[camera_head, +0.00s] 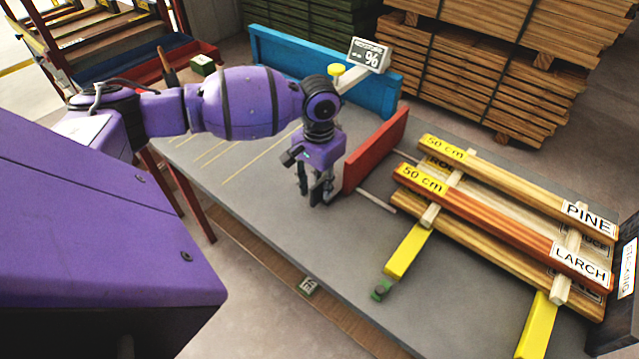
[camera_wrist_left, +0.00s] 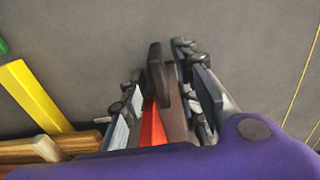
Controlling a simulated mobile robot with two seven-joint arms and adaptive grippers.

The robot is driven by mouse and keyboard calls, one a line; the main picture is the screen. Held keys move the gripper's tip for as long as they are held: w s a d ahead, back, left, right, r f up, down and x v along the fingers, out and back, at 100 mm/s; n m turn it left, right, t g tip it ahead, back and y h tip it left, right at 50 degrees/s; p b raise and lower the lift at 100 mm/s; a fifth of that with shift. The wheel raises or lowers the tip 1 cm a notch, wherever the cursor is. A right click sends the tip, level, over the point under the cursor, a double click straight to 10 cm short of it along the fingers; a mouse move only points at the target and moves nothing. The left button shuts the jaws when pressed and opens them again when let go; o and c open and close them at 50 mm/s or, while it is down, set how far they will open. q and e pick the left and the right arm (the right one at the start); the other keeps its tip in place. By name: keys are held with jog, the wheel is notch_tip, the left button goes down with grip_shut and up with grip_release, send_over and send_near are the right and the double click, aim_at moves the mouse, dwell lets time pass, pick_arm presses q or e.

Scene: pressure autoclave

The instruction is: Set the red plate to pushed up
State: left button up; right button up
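The red plate (camera_head: 376,152) stands upright across the grey table, left of the stacked boards. Its near end is beside my left gripper (camera_head: 315,197). That gripper points down over the table, just left of the plate, with a gap between its fingers. In the left wrist view, the gripper (camera_wrist_left: 180,78) also shows a gap between its dark finger pads. A red strip of the plate (camera_wrist_left: 153,126) shows there, partly hidden by a finger. I cannot tell whether the fingers touch the plate. My right gripper is not in view.
Labelled pine and larch boards (camera_head: 500,228) lie right of the plate on yellow rails (camera_head: 407,251). The grey table is clear in front of the gripper.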

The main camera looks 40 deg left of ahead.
pick_arm(q)
grip_shut()
dwell(0.4)
